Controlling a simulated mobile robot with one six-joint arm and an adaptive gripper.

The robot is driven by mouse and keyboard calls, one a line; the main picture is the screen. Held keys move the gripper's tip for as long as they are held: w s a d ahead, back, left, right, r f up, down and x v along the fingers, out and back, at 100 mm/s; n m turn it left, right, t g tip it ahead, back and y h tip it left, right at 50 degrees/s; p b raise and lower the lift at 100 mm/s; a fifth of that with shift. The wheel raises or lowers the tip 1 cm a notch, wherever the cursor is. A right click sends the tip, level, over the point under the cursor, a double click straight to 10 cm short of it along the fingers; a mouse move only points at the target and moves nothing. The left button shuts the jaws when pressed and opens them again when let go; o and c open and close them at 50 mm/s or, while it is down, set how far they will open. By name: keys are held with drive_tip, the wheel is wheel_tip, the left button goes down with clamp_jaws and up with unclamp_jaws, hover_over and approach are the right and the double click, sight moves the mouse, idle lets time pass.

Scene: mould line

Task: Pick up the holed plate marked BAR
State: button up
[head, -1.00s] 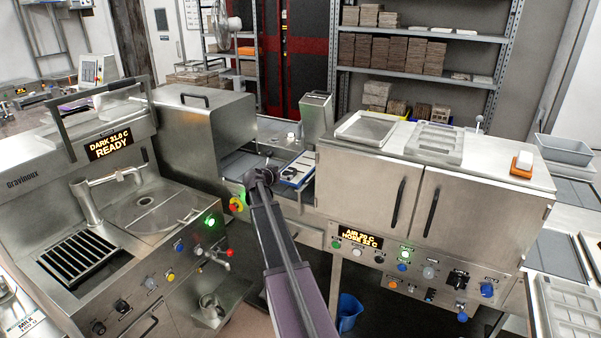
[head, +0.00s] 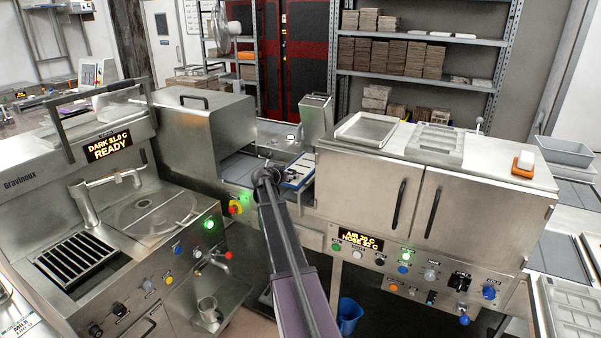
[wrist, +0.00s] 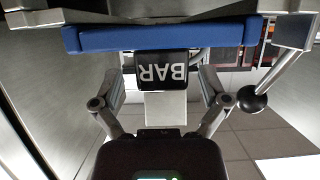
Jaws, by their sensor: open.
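The black tab marked BAR (wrist: 162,70) shows in the wrist view, with its lettering upside down. It hangs below a long blue edge (wrist: 160,36), apparently the plate's. No holes can be made out. My gripper (wrist: 161,82) is open, with one finger on each side of the tab and gaps between. It is not closed on anything. In the head view my gripper (head: 268,176) is at the front of the counter bay, beside a blue and white flat piece (head: 299,172). The arm hides part of that area.
A steel hood (head: 205,135) stands left of the bay and a steel cabinet (head: 375,185) right of it. In the wrist view a lever with a black ball (wrist: 252,98) is close to the right finger. A blue bucket (head: 349,316) stands on the floor.

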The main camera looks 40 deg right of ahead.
sight(291, 170)
drive_tip(key=shift+b+x, duration=0.45)
drive_tip(key=shift+x, duration=1.2)
drive_tip(key=shift+w+r, duration=0.1)
clamp_jaws()
drive_tip(key=shift+r, duration=0.2)
